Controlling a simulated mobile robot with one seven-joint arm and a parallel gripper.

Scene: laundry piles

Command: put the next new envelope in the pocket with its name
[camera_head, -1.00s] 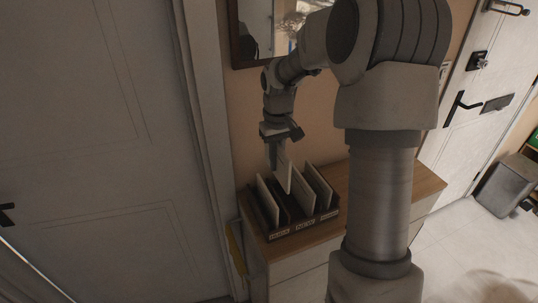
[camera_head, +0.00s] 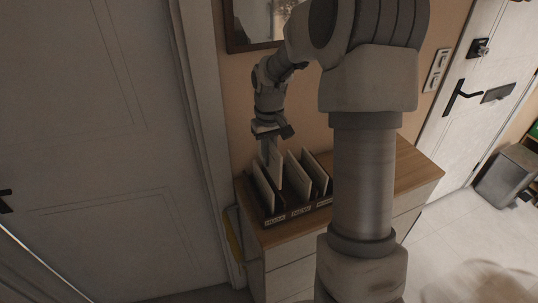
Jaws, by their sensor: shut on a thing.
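My gripper (camera_head: 270,152) points down over the left half of a dark organizer (camera_head: 283,217) on the cabinet. It is shut on a pale envelope (camera_head: 276,176), held upright. The envelope's lower end is low among the organizer's pockets, right of a standing envelope (camera_head: 263,188). I cannot tell how deep it sits, or which pocket it is in. More pale envelopes (camera_head: 292,176) stand to its right. Small name labels (camera_head: 300,211) run along the organizer's front, too small to read surely. No name shows on the held envelope.
The organizer stands on a wooden cabinet top (camera_head: 412,172), with bare wood at the right. A framed mirror (camera_head: 252,26) hangs on the wall behind. A white door (camera_head: 85,150) is at the left.

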